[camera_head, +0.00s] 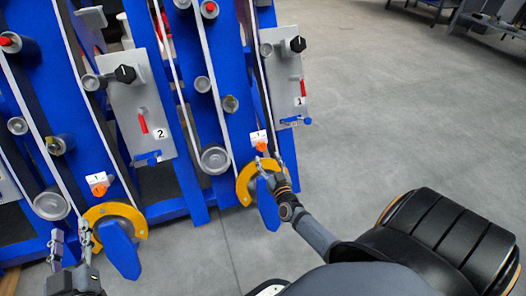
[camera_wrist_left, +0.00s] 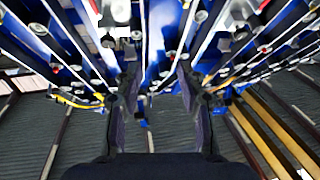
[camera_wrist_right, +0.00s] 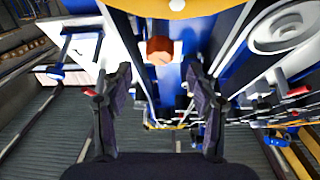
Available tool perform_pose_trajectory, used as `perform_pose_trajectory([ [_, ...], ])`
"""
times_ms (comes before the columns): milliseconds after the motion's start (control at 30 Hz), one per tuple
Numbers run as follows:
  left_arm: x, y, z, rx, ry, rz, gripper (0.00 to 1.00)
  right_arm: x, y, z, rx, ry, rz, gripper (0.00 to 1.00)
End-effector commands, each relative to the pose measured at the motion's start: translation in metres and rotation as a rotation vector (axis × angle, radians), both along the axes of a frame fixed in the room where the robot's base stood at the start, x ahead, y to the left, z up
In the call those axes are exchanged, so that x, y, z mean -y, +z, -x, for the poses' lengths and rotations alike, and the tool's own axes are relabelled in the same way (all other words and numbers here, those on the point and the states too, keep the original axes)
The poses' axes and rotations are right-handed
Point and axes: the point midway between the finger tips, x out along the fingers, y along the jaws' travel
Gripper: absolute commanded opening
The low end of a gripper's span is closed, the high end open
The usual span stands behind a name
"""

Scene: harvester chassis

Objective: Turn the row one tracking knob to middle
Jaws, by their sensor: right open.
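The panel marked 1 (camera_head: 283,75) stands at the right of the blue chassis, with a black knob (camera_head: 298,44) at its top. Below and left of it, a small orange knob (camera_head: 261,145) sits under a white label plate; an orange knob also shows in the right wrist view (camera_wrist_right: 159,50). No label here tells which is the tracking knob. My right gripper (camera_head: 269,162) is open just below that orange knob; in the right wrist view its fingers stand apart with the knob beyond them. My left gripper (camera_head: 71,236) is open and empty at the lower left, also in the left wrist view (camera_wrist_left: 154,85).
Yellow guards with blue plates (camera_head: 110,213) (camera_head: 243,186) jut out low on the chassis near both grippers. A second panel marked 2 (camera_head: 140,105) and another orange knob (camera_head: 99,190) are to the left. Belts and grey rollers cover the chassis.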

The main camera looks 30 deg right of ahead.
Motion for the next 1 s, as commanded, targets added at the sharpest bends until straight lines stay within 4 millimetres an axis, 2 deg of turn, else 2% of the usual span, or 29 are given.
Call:
perform_pose_trajectory([
  [267, 0.0, 0.07, 0.002, 0.289, 0.003, -0.005, 0.4, 0.007, -0.001, -0.023, 0.002, 0.0, 0.001, 0.59],
  [600, 0.001, 0.149, 0.029, 0.638, -0.001, -0.012, 0.4, 0.013, -0.001, -0.048, 0.001, 0.0, -0.001, 0.59],
  [800, 0.003, 0.175, 0.045, 0.768, -0.005, -0.014, 0.4, 0.015, -0.001, -0.056, 0.0, 0.001, 0.001, 0.59],
  [1000, 0.003, 0.183, 0.05, 0.806, -0.006, -0.015, 0.4, 0.016, 0.0, -0.058, -0.001, 0.001, 0.001, 0.59],
])
